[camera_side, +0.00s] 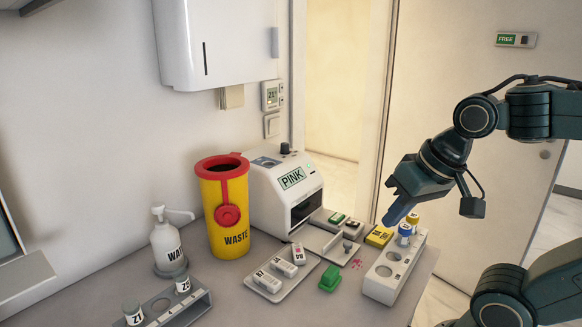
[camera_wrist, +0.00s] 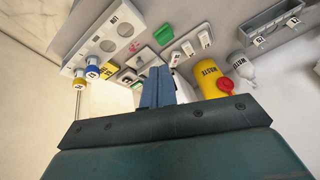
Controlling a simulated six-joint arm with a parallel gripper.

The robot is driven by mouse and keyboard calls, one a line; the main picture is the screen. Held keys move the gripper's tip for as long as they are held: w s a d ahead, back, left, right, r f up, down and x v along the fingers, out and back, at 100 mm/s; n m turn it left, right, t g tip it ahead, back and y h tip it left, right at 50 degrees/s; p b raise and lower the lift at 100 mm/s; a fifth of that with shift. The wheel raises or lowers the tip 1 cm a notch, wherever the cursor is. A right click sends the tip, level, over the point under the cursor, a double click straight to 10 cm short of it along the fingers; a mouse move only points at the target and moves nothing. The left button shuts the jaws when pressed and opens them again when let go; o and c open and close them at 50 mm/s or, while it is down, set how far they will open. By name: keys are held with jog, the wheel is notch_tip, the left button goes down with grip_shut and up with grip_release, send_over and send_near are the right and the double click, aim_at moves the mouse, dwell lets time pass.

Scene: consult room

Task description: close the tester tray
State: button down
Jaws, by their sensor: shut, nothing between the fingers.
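The tester (camera_side: 284,190) is a white machine labelled PINK, standing against the wall with a dark opening in its front. Its pale tray (camera_side: 318,239) sticks out from the opening, with a grey knob (camera_side: 347,244) at the outer end. My gripper (camera_side: 392,218) has blue fingers held together and empty. It hangs above the table to the right of the tray, apart from the knob. In the wrist view the fingers (camera_wrist: 157,88) point toward the table items and hide most of the tester.
A white rack (camera_side: 395,271) with blue- and yellow-capped vials stands below my gripper. A yellow box (camera_side: 379,236) and a green block (camera_side: 330,278) are near the tray. A plate of white cassettes (camera_side: 262,290), a yellow waste bin (camera_side: 227,215) and a pump bottle (camera_side: 168,244) stand left.

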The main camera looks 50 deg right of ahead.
jog(key=w+d+f+m+g, duration=0.1)
jog(key=d+m, duration=0.5)
jog(key=m, duration=0.8)
jog(key=w+d+f+m+g, duration=0.1)
jog(key=d+f+m, duration=0.3)
jog(key=m, duration=1.1)
jog(key=shift+w+d+f+m+g+y, duration=0.35)
jog(key=shift+w+d, duration=0.5)
jog(key=shift+d, duration=0.2)
jog(key=shift+f, duration=0.1)
send_near(353, 254)
jog(key=s+f, duration=0.1)
jog(key=f, duration=0.1)
jog(key=s+f, duration=0.2)
jog(key=shift+s+d, duration=0.15)
jog(key=shift+s, duration=0.05)
jog(key=w, duration=0.2)
jog(key=shift+w+a+f, duration=0.15)
jog(key=shift+w+a, duration=0.05)
jog(key=shift+w, duration=0.2)
jog(key=shift+w+f, duration=0.1)
jog(key=shift+w, duration=0.5)
jog(key=shift+w, duration=0.1)
